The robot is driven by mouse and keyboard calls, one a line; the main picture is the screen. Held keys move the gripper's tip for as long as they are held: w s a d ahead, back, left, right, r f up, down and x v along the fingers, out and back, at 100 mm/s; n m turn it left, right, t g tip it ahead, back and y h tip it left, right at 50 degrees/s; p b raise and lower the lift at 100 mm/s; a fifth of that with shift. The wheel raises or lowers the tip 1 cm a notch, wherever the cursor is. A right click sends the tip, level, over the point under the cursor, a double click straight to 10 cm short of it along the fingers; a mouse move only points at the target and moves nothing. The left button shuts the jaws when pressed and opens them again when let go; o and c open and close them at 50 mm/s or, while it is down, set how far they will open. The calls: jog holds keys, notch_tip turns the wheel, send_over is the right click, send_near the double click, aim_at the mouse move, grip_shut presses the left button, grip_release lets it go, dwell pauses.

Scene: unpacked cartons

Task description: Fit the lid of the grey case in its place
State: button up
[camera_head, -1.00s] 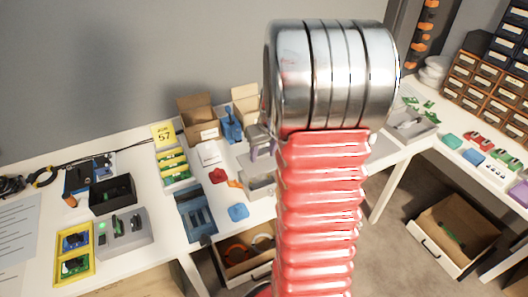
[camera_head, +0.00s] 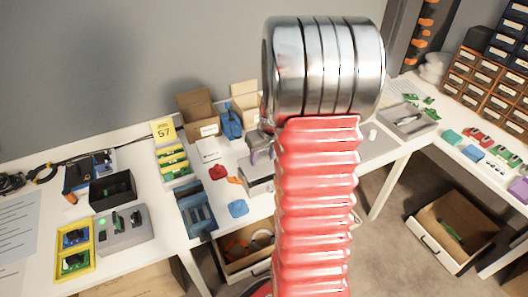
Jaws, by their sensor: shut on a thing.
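The grey case (camera_head: 260,187) stands on the white bench just left of my red arm, which hides its right part. A light grey flat piece, apparently its lid (camera_head: 250,170), shows at the top of the case. My gripper (camera_head: 260,157), grey with purplish fingers, is partly hidden behind my arm. It is shut on what looks like the lid, right over the case. I cannot tell whether the lid touches the rim or sits level.
A blue tray (camera_head: 196,214), a blue piece (camera_head: 238,208) and a red piece (camera_head: 218,172) lie left of the case. Cardboard boxes (camera_head: 197,112) stand behind. An open drawer (camera_head: 232,262) sticks out below. A grey tray (camera_head: 412,126) is at the right.

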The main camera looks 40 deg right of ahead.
aim_at(263, 162)
jog(key=shift+f, duration=0.5)
jog(key=shift+f, duration=1.15)
jog(key=o, duration=1.2)
jog(key=shift+r, duration=0.1)
jog(key=v, duration=1.3)
jog(key=shift+s+r, duration=0.15)
jog(key=shift+r, duration=0.1)
